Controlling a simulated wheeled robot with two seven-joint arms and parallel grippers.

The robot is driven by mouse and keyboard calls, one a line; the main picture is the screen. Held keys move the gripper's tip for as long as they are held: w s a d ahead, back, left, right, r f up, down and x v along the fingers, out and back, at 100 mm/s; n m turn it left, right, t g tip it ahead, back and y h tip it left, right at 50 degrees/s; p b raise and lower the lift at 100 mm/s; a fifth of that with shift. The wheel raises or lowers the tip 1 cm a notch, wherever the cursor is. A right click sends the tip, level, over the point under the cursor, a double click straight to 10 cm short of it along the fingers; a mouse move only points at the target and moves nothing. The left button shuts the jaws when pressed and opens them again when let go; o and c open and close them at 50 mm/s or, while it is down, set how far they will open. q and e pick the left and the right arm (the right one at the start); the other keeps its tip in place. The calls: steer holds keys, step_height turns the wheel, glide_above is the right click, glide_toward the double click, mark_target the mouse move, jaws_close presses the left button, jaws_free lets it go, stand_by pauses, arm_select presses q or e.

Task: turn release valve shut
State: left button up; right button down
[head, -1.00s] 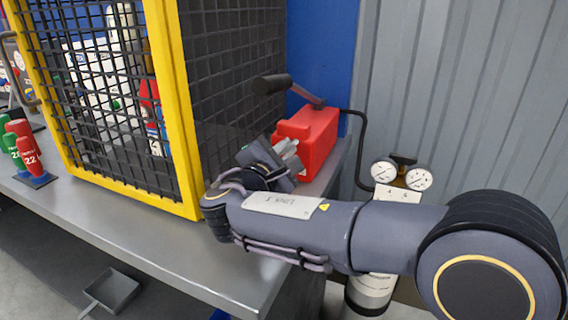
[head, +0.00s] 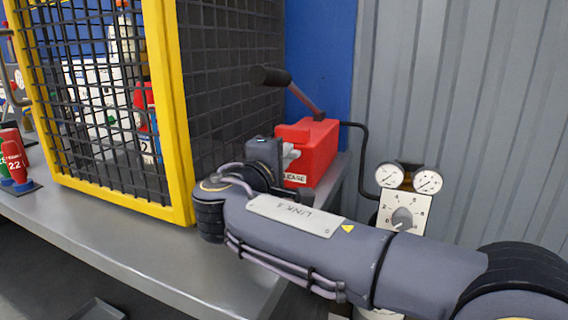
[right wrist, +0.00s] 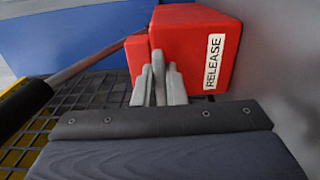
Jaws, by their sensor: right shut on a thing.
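A red box (head: 318,152) stands at the back right end of the grey bench. The right wrist view shows its white RELEASE label (right wrist: 214,61). A lever with a black grip (head: 270,76) rises from its top. My right gripper (head: 291,155) is at the near left side of the box. Its pale fingers (right wrist: 158,82) are close together, pointing at the red face, and shut on the release valve. The fingers almost wholly hide the valve, so its angle cannot be told. My left gripper is not in view.
A black mesh cage with a yellow frame (head: 168,110) stands close left of my gripper. Two gauges (head: 408,178) above a dial panel (head: 404,212) are at the right. A black hose (head: 364,150) runs beside the box.

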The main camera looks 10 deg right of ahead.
steer(key=shift+f, duration=0.1)
stand_by(0.4)
steer(key=c, duration=1.5)
jaws_free()
steer(key=p+v, duration=0.1)
steer(key=v, duration=0.6)
steer(key=shift+s+a, duration=0.25)
steer(key=shift+s, duration=0.05)
